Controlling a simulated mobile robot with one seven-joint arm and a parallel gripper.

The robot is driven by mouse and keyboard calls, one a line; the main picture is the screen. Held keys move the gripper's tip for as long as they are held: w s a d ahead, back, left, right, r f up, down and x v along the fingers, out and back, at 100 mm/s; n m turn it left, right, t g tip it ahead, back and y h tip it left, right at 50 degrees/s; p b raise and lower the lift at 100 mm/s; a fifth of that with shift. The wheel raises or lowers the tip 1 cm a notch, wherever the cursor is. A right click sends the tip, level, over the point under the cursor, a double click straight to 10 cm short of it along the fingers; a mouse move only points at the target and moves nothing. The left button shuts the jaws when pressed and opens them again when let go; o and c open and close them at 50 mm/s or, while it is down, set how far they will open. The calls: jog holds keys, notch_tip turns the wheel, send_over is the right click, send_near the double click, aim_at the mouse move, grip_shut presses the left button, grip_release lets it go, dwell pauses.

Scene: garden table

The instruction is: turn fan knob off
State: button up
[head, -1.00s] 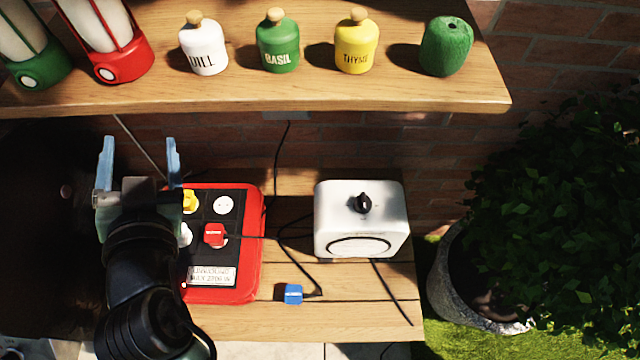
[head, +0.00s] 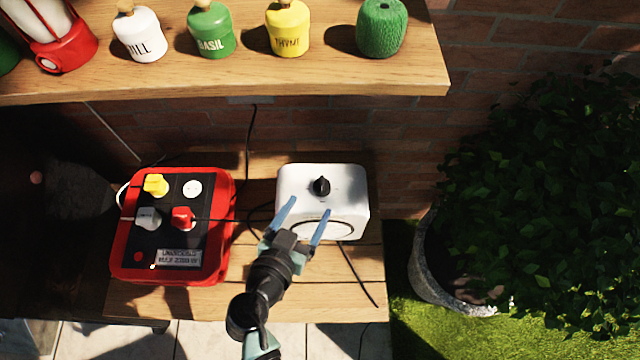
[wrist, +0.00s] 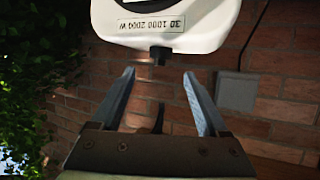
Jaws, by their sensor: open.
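The fan is a white rounded box (head: 348,185) on the lower wooden table, with a round black-ringed opening low on its front. Its black knob (head: 321,187) stands on top. In the wrist view the picture is upside down: the white box (wrist: 200,25) is at the top, with a printed label, and the knob (wrist: 159,56) points down, just beyond and between the fingertips. My gripper (head: 309,206) is open and empty, in front of the box with its fingers pointing toward the knob. The knob does not look gripped. Its exact setting is too small to read.
A red power board (head: 225,205) with coloured plugs lies left of the fan. Black cables run across the table. A shelf (head: 230,85) with labelled jars overhangs behind. A potted bush (head: 540,210) stands right. A grey wall box (wrist: 236,92) shows in the wrist view.

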aim_at(322, 192)
jog(key=p+x, duration=0.1)
jog(key=x, duration=0.6)
jog(key=shift+w+f, duration=0.1)
jog(key=shift+w, duration=0.05)
grip_shut()
jog(key=shift+n+y, duration=0.4)
jog(key=shift+y, duration=0.1)
jog(key=shift+d+n+t+y+p, duration=0.2)
jog(key=shift+n+t+y+p, duration=0.1)
jog(key=shift+n+y+p, duration=0.8)
jog(key=shift+y, duration=0.3)
jog(key=shift+d+n+y+p, duration=0.1)
jog(key=shift+n+y+p, duration=0.6)
jog(key=shift+p, duration=0.05)
jog(key=shift+n+y+p, duration=0.4)
jog(key=shift+y+p, duration=0.1)
jog(key=shift+p, duration=0.15)
